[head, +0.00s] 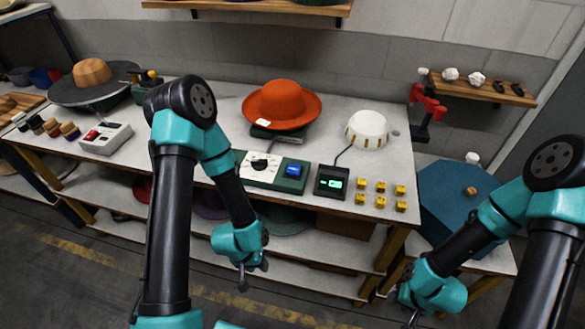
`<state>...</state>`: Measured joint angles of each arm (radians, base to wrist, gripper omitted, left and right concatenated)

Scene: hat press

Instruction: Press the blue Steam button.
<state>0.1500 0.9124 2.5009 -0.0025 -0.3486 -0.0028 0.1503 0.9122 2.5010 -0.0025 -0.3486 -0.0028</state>
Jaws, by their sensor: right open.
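The blue Steam button (294,170) is on the right part of a green and white control box (262,171) with a round dial, near the front edge of the table. My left gripper (245,280) hangs below and in front of the table edge, down-left of the button and apart from it; its fingers are too small to tell their opening. My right gripper (412,314) is open, low at the bottom right, far from the button. An orange hat (281,106) rests on a block behind the control box.
A black device with a green display (331,182) stands right of the control box, beside several yellow blocks (380,187). A white dome (367,130) stands behind. A white box with a red switch (106,138) is at left. Shelves below the table hold hats.

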